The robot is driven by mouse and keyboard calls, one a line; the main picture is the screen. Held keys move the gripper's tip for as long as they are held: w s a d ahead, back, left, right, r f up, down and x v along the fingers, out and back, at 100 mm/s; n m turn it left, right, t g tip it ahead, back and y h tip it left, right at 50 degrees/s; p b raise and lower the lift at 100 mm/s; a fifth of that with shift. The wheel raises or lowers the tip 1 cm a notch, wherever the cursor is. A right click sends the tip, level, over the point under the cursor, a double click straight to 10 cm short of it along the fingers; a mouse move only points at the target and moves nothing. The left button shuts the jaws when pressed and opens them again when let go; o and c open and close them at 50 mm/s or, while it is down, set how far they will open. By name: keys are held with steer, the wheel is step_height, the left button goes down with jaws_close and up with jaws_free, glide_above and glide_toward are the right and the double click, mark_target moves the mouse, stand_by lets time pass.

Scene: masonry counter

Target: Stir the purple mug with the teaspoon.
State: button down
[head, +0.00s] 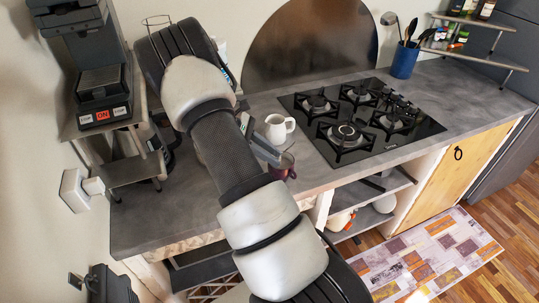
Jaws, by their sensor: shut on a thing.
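The purple mug (281,173) stands on the grey counter near its front edge, just right of my arm. Part of it is hidden behind the arm. My gripper (268,152) is beside and above the mug's rim, partly hidden by my arm. It is shut on a thin thing, which I take to be the teaspoon. The spoon is too small and too covered to make out, and I cannot tell whether its bowl is inside the mug.
A white jug (279,129) stands close behind the mug. A black gas hob (362,117) lies to the right, with a blue utensil pot (404,61) behind it. A coffee machine (100,75) stands at the left. The counter's front left is clear.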

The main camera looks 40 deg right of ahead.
steer(key=shift+s+d+r+p, duration=0.1)
steer(key=shift+s+r+p, duration=0.2)
steer(key=shift+r, duration=0.3)
steer(key=shift+s+d+r+p, duration=0.15)
steer(key=shift+r+p, duration=0.2)
steer(key=shift+r, duration=0.2)
steer(key=shift+s+r+p, duration=0.25)
steer(key=shift+r+p, duration=0.05)
steer(key=shift+r, duration=0.3)
steer(key=shift+r, duration=2.5)
